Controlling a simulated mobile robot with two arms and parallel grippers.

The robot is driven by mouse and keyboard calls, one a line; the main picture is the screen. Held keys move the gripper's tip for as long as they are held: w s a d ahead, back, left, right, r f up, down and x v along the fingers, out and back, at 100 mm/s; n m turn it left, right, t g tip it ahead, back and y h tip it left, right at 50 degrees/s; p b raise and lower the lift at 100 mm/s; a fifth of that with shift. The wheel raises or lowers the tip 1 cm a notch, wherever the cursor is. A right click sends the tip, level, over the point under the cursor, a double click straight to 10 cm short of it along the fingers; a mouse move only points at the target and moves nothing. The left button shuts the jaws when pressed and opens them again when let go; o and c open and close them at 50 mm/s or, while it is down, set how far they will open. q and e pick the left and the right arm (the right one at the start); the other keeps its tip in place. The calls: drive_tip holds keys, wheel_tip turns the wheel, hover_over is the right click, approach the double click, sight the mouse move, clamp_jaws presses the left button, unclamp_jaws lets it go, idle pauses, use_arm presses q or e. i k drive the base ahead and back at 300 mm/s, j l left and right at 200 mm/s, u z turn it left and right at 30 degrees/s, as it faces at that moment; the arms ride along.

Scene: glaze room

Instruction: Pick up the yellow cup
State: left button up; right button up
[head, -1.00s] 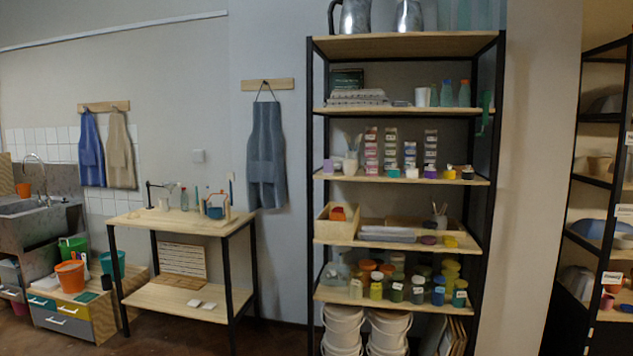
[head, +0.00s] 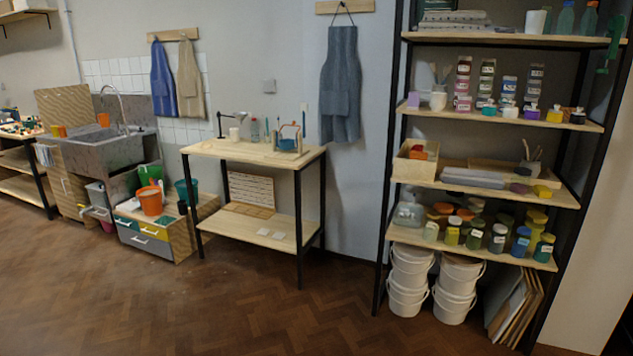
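I cannot make out a clear yellow cup. Small yellow things stand on the tall black-framed shelf (head: 480,112) at the right: a yellow item (head: 555,115) on the board with the colour samples and another yellow item (head: 541,190) one board lower. Both are too small to tell if either is a cup. An orange-yellow cup-like thing (head: 58,131) stands by the sink at the far left. Neither of my grippers is in view.
A wooden table (head: 240,150) with a lamp stands against the wall. An orange bucket (head: 150,200) stands on a drawer unit (head: 150,243) beside the sink (head: 100,150). White buckets (head: 455,302) and leaning boards (head: 515,303) sit under the shelf. The wooden floor (head: 240,310) in front is clear.

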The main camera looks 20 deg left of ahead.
sight(53, 129)
drive_tip(key=i+j+u, duration=0.15)
drive_tip(key=j+u, duration=0.3)
drive_tip(key=i+j+u, duration=0.2)
drive_tip(key=j+u, duration=0.25)
drive_tip(key=i+j+u, duration=0.3)
drive_tip(key=j+u, duration=0.15)
drive_tip(key=i+j+u, duration=0.8)
drive_tip(key=i, duration=0.55)
drive_tip(key=i+u, duration=0.4)
drive_tip(key=i, duration=1.6)
drive_tip(key=i+j, duration=0.1)
drive_tip(key=i, duration=1)
drive_tip(key=i+z, duration=0.3)
drive_tip(key=i, duration=0.15)
drive_tip(key=i+j+z, duration=0.2)
drive_tip(key=i+z, duration=0.15)
drive_tip(key=i+j+z, duration=0.3)
drive_tip(key=i, duration=0.25)
